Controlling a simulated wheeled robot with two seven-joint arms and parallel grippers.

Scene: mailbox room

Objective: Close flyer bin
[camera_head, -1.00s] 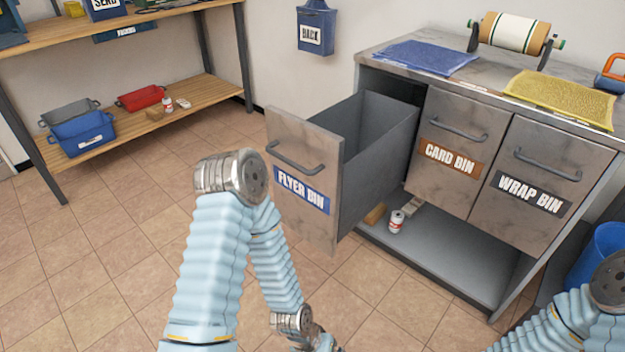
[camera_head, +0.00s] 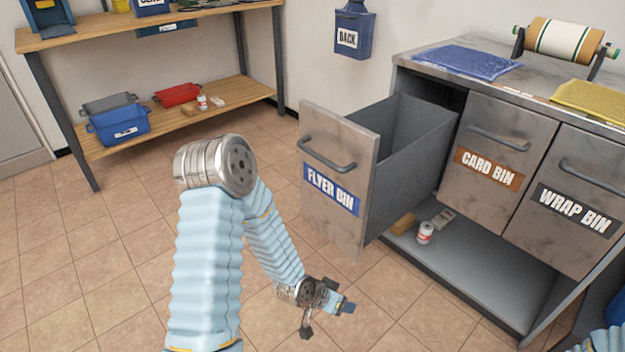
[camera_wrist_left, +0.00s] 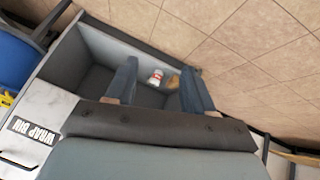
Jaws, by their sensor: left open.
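The flyer bin (camera_head: 336,165) is a grey drawer with a bar handle (camera_head: 326,154) and a blue label, pulled well out of the counter cabinet. Its open top shows a deep grey interior. My left gripper (camera_head: 328,320) is open and empty, low over the floor in front of the cabinet, below and apart from the flyer bin's front. In the left wrist view my left gripper's two fingers (camera_wrist_left: 160,68) are spread, with the cabinet's lower shelf beyond them. My right gripper is out of view.
The card bin (camera_head: 492,150) and wrap bin (camera_head: 580,195) are shut. A can (camera_head: 425,232) and small boxes lie on the cabinet's lower shelf (camera_head: 455,280). A wooden shelf unit (camera_head: 185,120) with trays stands at the left. The tiled floor between is clear.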

